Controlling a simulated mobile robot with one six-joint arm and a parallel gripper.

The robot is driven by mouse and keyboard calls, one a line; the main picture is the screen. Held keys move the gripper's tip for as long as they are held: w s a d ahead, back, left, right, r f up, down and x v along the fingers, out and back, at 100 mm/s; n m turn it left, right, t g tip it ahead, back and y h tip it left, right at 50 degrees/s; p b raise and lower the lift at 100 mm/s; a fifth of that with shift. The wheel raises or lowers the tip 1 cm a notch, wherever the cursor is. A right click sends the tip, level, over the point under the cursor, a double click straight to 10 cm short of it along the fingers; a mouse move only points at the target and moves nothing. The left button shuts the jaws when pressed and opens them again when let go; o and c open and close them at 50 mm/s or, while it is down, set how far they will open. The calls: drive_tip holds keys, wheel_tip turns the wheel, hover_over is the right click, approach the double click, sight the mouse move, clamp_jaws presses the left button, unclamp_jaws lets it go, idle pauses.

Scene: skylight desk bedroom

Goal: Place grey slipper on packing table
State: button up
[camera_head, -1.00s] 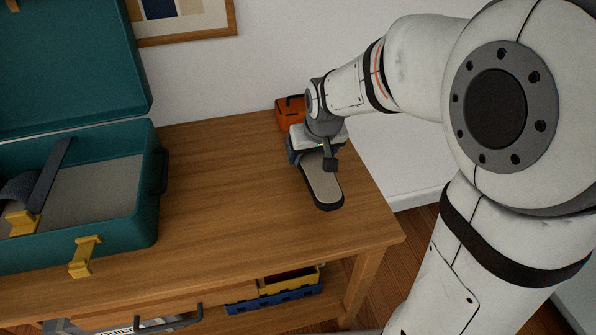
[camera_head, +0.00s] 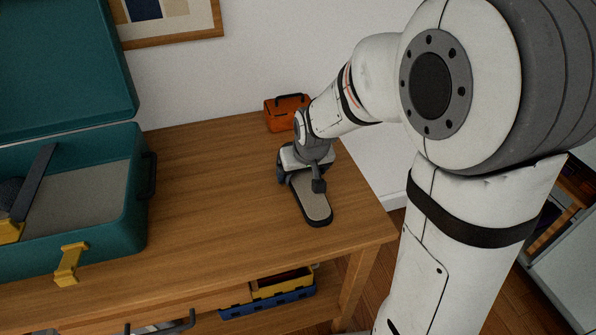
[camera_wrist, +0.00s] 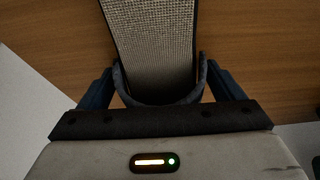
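The grey slipper (camera_head: 316,202) has a pale woven insole and a dark rim. It points toward the front of the wooden packing table (camera_head: 215,220), over its right part. It is low over the top or on it; I cannot tell whether it touches. My gripper (camera_head: 298,178) is at the slipper's far end, pointing down. In the wrist view, the slipper (camera_wrist: 152,45) lies between the two blue fingers of my gripper (camera_wrist: 160,72), which are close against its sides at the rounded end. The lower finger parts are partly hidden in the head view.
An open teal suitcase (camera_head: 95,225) with dark and yellow items stands on the table's left. An orange box (camera_head: 284,113) is at the back, near my wrist. Blue and yellow bins (camera_head: 268,295) sit below the tabletop. The tabletop between suitcase and slipper is clear.

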sight(307, 189)
drive_tip(key=shift+o, duration=1.1)
drive_tip(key=shift+r, duration=0.2)
drive_tip(key=a+p+v, duration=0.1)
drive_tip(key=p+v, duration=0.1)
drive_tip(key=v, duration=0.9)
drive_tip(key=s+d+f+m+g, duration=0.1)
drive_tip(key=s+d, duration=0.3)
drive_tip(key=s, duration=0.3)
drive_tip(key=s+d+f+m+g, duration=0.1)
drive_tip(key=s+d, duration=0.4)
drive_tip(key=s, duration=0.3)
drive_tip(key=shift+h, duration=0.4)
